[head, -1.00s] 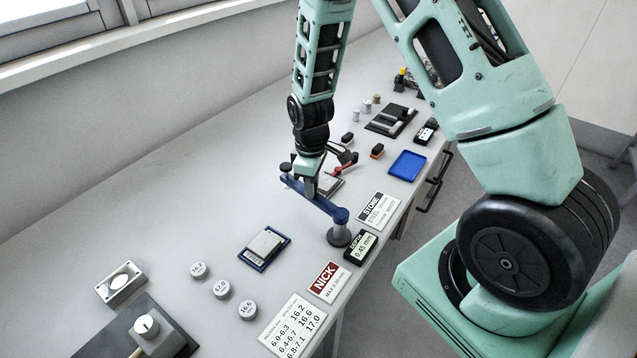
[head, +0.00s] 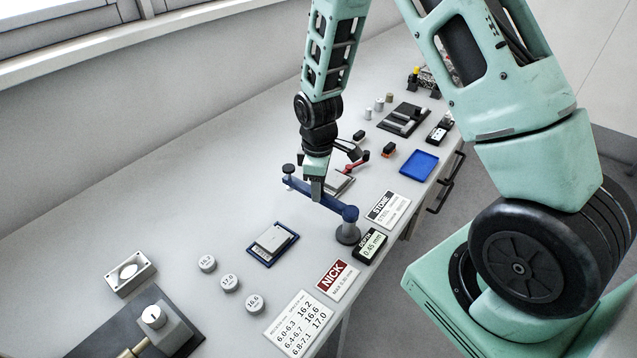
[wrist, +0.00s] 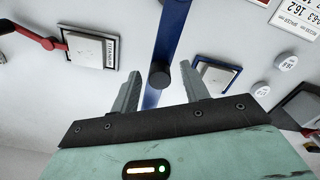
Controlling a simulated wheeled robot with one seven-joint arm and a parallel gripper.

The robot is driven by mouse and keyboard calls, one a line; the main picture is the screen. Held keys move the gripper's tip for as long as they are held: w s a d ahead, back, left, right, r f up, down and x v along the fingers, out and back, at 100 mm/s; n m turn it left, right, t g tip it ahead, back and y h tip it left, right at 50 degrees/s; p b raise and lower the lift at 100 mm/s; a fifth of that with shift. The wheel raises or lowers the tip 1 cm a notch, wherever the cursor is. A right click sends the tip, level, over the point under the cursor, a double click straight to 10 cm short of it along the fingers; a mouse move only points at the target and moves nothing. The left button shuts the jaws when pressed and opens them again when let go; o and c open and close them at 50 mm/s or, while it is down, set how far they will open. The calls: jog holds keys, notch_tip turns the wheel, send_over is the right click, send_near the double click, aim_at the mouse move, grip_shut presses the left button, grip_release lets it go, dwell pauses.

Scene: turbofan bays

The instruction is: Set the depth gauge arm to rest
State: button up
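The depth gauge arm (head: 325,200) is a blue bar on a dark round post (head: 347,232) near the bench's front edge. It reaches back and left over the bench to a black knob (head: 289,171) at its far end. My gripper (head: 316,192) is over the middle of the bar. In the wrist view the bar (wrist: 172,30) runs between my two spread fingers (wrist: 158,88), with a gap on each side. A black round knob (wrist: 159,74) on the bar shows between the fingertips. The depth readout (head: 371,246) shows 0.45 mm.
A block on a blue-edged pad (head: 272,243) lies left of the post. A titanium-labelled block (wrist: 92,50) with a red arm (wrist: 30,35) sits on the other side. NICK (head: 338,279) and STONE (head: 387,208) cards lie along the front edge. Bare bench lies behind, toward the wall.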

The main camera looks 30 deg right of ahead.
notch_tip(320, 180, up, 18)
jog(key=b, duration=0.3)
jog(key=shift+f, duration=0.25)
dwell(0.5)
